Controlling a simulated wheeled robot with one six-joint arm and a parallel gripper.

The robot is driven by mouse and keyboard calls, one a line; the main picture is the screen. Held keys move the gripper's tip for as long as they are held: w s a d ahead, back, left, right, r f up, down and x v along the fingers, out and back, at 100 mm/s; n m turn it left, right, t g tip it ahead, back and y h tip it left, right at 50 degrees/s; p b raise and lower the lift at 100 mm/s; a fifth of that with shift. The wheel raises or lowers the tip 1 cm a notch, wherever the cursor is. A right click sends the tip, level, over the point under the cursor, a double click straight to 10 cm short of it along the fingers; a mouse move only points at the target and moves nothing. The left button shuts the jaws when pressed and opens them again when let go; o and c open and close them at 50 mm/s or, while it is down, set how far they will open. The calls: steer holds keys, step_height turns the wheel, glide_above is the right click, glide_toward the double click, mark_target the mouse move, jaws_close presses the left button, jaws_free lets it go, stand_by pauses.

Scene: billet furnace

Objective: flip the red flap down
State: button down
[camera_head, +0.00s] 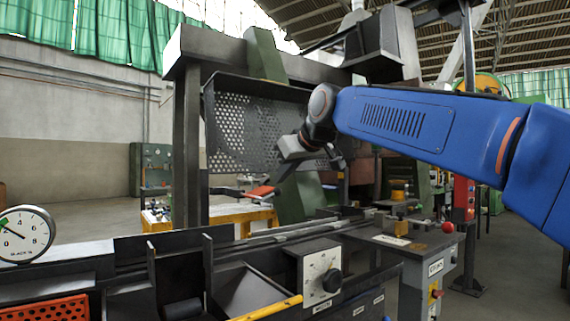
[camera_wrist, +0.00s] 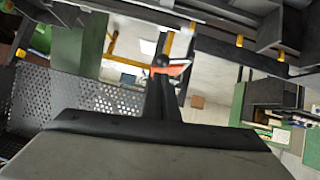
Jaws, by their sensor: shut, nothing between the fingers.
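The red flap (camera_head: 260,191) is a small orange-red piece at the end of a thin dark bar, in front of the perforated dark guard in the head view. In the wrist view the red flap (camera_wrist: 176,69) shows just past and beside the fingertips. My gripper (camera_head: 279,179) comes down from the upper right, its dark fingers together and empty, with the tips close to the flap. In the wrist view my gripper (camera_wrist: 160,66) partly covers the flap. I cannot tell whether they touch.
The perforated guard (camera_head: 250,125) hangs close behind the gripper, beside a green slanted post (camera_head: 298,193). A dial box (camera_head: 320,275) and a yellow bar (camera_head: 268,308) stand in front. A control box (camera_head: 430,265) is at right. Open floor lies at left.

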steer(key=shift+w+f, duration=0.1)
steer(key=shift+f, duration=0.4)
steer(key=shift+w+d+f, duration=0.1)
steer(key=shift+d+f, duration=0.05)
